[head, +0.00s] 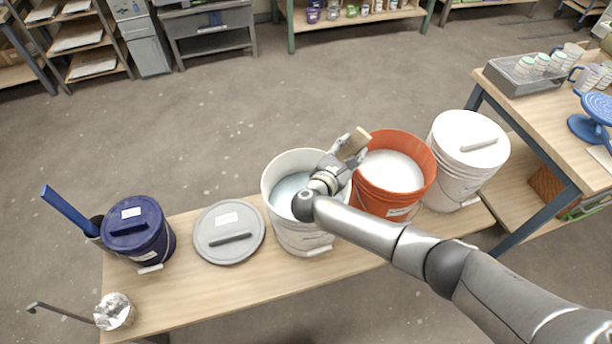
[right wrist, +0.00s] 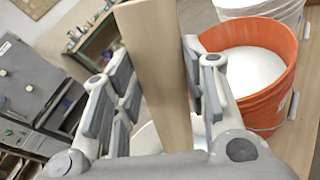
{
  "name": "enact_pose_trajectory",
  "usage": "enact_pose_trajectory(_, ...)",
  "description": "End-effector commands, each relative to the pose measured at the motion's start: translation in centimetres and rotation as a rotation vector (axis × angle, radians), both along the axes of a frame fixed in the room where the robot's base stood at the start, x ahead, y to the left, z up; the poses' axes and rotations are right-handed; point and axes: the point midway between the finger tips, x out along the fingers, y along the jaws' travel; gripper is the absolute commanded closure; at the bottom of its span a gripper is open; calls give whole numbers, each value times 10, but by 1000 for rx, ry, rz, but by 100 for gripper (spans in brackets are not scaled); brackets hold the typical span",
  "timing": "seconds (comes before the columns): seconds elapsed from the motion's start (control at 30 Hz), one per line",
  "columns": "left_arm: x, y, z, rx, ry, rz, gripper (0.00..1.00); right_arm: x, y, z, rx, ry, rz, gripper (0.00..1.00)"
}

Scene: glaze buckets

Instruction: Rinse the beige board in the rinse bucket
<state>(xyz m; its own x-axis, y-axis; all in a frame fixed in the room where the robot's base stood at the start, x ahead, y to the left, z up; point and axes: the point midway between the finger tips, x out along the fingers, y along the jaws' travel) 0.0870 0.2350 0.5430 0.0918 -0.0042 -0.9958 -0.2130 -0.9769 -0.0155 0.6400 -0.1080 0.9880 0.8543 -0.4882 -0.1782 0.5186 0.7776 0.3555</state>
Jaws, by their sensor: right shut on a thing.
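The beige board (head: 354,142) is held in my right gripper (head: 340,160), above the right rim of an open white bucket (head: 298,232) with pale bluish liquid in it. In the right wrist view the board (right wrist: 158,70) stands upright between the two fingers of my right gripper (right wrist: 160,95), which is shut on it. Beside it on the right is an orange bucket (head: 385,200) with white liquid, also seen in the right wrist view (right wrist: 265,105). Which bucket is the rinse bucket I cannot read from the labels. My left gripper is not in view.
A grey lid (head: 229,225) lies left of the open white bucket on the wooden bench (head: 190,290). A dark blue lidded bucket (head: 138,232) stands further left. A white lidded bucket (head: 460,165) stands at the right. A side table (head: 545,105) holds a tray of jars.

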Motion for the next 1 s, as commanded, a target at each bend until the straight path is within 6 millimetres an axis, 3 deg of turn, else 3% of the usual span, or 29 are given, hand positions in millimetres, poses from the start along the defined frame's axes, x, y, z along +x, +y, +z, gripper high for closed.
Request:
enact_pose_trajectory(0.03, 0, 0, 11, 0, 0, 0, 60, 0, -2, 10, 0, -1, -1, 98)
enact_pose_trajectory(0.6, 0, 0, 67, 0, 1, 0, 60, -3, -23, 60, 1, 0, 0, 98)
enact_pose_trajectory(1.0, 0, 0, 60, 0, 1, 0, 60, -4, -39, 93, 2, -3, 1, 98)
